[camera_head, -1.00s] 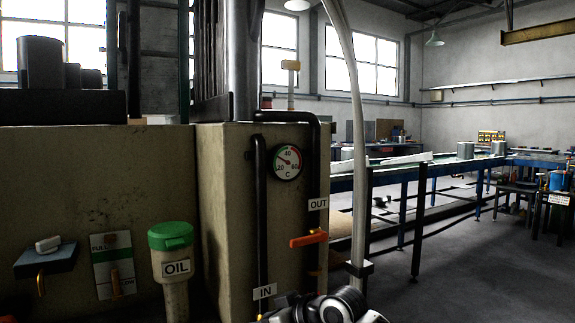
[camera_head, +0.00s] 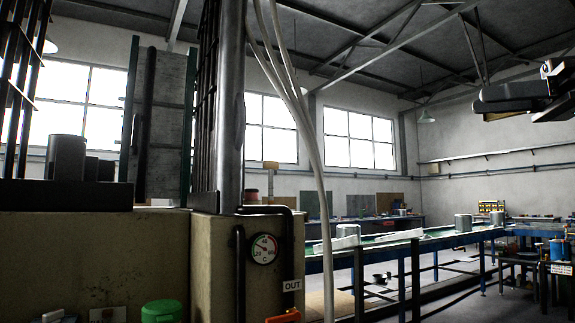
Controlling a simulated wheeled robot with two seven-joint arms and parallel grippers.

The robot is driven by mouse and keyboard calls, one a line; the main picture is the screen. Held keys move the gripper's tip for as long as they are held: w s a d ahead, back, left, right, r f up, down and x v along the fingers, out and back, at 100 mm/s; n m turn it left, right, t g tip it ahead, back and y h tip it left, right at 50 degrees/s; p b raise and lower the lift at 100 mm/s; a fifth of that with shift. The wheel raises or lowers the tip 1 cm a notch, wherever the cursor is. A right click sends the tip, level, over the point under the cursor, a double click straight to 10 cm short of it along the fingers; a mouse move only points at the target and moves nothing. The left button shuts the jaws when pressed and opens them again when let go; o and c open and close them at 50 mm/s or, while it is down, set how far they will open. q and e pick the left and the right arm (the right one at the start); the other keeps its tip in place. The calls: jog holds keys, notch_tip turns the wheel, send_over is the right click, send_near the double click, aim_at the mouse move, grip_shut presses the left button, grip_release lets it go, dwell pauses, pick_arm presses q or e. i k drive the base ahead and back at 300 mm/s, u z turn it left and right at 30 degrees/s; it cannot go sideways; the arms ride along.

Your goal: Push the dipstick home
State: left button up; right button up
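A tan T-shaped handle on a pale stem (camera_head: 271,166) stands upright behind the concrete tank (camera_head: 215,250); it looks like the dipstick. Its lower end is hidden, so I cannot tell how deep it sits. My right gripper (camera_head: 484,106) is raised at the upper right, dark and seen edge-on, pointing left. It is far to the right of the handle in the picture and touches nothing I can see. Whether its fingers are apart is unclear. My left gripper is not in view.
A round gauge (camera_head: 264,248) and an OUT label (camera_head: 292,285) are on the tank's face. A green cap (camera_head: 161,311) shows at the bottom edge. Pale hoses (camera_head: 318,190) hang before the tank's right side. A blue-framed bench (camera_head: 400,248) stands at the right.

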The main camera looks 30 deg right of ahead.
aim_at(267, 164)
jog(key=z, duration=2)
jog(key=i, duration=2.6)
jog(key=u, duration=3.7)
jog(key=i, duration=0.5)
jog(key=u, duration=0.05)
